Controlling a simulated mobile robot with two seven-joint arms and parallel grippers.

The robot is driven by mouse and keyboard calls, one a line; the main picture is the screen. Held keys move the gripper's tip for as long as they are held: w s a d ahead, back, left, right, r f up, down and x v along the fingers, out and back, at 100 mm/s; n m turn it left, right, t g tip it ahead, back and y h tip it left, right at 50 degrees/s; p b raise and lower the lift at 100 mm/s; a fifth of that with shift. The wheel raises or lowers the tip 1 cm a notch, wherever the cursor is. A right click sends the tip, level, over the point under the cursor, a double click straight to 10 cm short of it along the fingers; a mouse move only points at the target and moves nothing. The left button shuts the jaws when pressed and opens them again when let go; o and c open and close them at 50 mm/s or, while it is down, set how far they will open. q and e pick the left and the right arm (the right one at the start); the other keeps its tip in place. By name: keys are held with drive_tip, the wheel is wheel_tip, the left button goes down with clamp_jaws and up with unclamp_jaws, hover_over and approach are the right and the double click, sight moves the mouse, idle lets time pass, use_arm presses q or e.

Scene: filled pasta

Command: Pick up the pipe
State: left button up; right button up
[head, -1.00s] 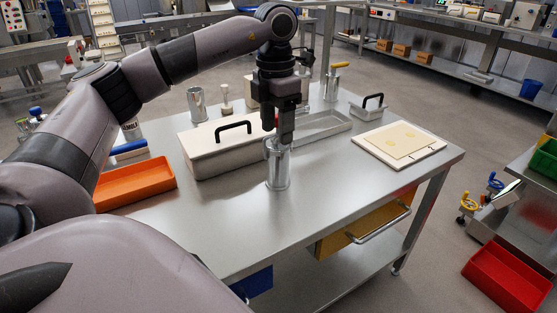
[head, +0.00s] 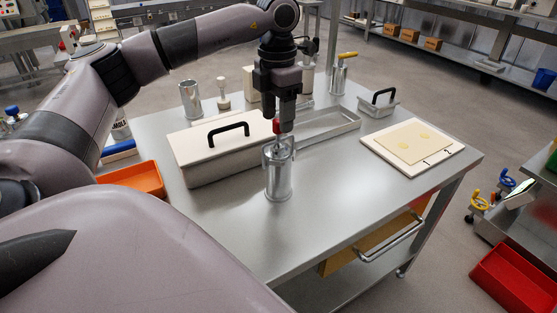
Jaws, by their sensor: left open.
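A shiny upright metal cylinder (head: 279,180), the most pipe-like thing near my gripper, stands on the steel table, in front of a white-lidded box. My left gripper (head: 284,130) points down just above the cylinder's top. Its jaws are open, and nothing is clearly held in them. A small red part (head: 276,127) shows beside the fingers; I cannot tell what it belongs to. A similar metal cylinder (head: 191,100) stands farther back on the left. My right gripper is out of view.
The white-lidded box (head: 195,150) with a black handle stands just behind the cylinder. An orange tray (head: 140,178) is at the left, and a pale board (head: 378,151) lies at the right. The steel table (head: 350,205) is bare in front.

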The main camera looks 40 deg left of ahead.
sight(278, 129)
use_arm(q)
drive_tip(key=shift+d+f, duration=0.1)
drive_tip(key=shift+f, duration=2.3)
clamp_jaws()
